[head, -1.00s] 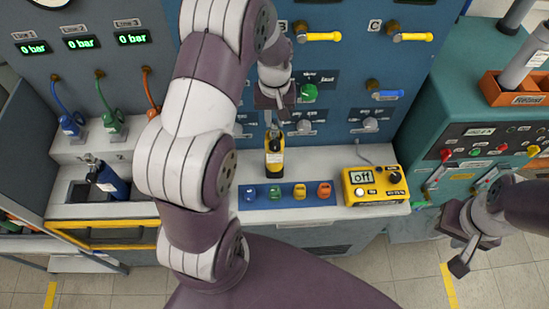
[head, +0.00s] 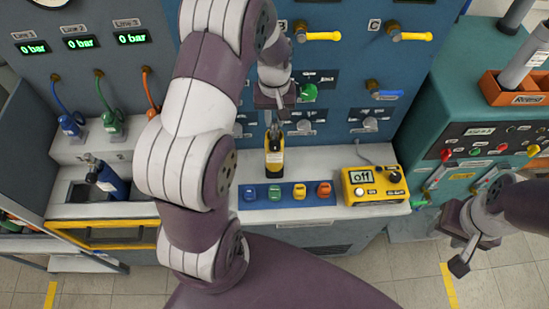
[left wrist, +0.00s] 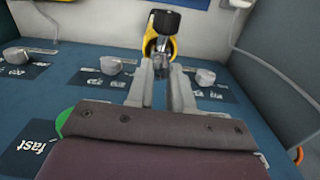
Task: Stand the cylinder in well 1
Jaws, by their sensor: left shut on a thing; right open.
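I cannot make out a well marked 1. My right gripper (head: 464,252) is open and empty over the floor at the right.
A strip with several coloured blocks (head: 287,196) lies in front of the yellow cylinder. A yellow meter (head: 375,186) reading "off" stands to its right. Knobs and yellow handles (head: 319,37) stick out from the panel. A teal cabinet (head: 425,128) is at the right.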

